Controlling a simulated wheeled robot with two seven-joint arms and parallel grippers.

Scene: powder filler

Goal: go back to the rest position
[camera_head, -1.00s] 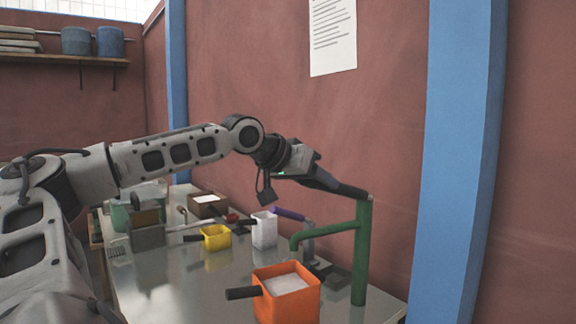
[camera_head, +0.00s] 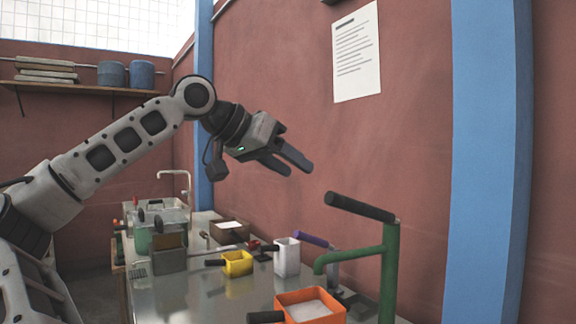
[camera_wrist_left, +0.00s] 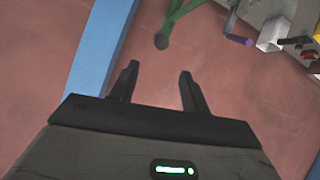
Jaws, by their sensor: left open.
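My left gripper (camera_head: 290,161) is open and empty, raised in the air above the table and in front of the red wall. In the left wrist view its two fingers (camera_wrist_left: 158,84) are spread with nothing between them. A green tap-like stand (camera_head: 389,268) with a black handle (camera_head: 361,207) stands on the table to the right, below and apart from the gripper. The green stand also shows in the left wrist view (camera_wrist_left: 180,14). My right gripper is not in view.
The metal table (camera_head: 190,298) carries an orange container (camera_head: 284,299) with white powder, a yellow container (camera_head: 238,264), a white container (camera_head: 287,258) and a purple-handled stand (camera_head: 316,241). A blue post (camera_head: 487,160) stands at the right. A shelf (camera_head: 90,88) hangs at the left.

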